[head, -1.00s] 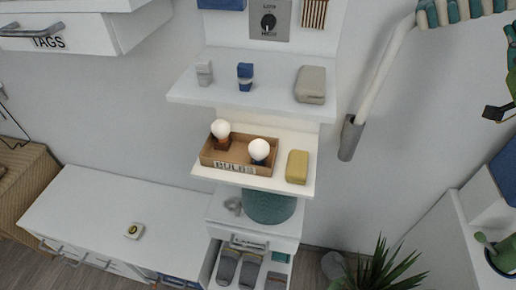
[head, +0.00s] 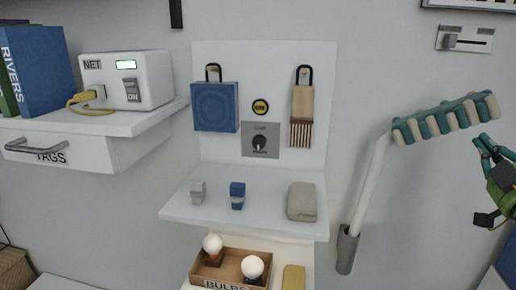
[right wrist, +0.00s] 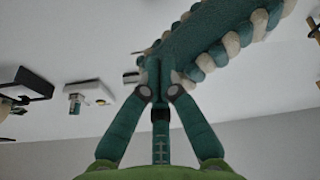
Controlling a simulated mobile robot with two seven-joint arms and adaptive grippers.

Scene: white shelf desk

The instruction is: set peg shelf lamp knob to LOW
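My right gripper (head: 482,144) is at the far right of the head view, well away from the knob and near the end of the striped duster. In the right wrist view its teal fingers (right wrist: 161,72) come together at the tips, with nothing clearly held between them. My left gripper is not in view.
A blue pouch (head: 215,107) and a wooden brush (head: 303,109) hang either side of the plate. A yellow-black disc (head: 260,107) is above it. Small blocks and a beige box (head: 301,202) stand on the shelf below. The striped duster (head: 445,117) leans between the pegboard and my right gripper.

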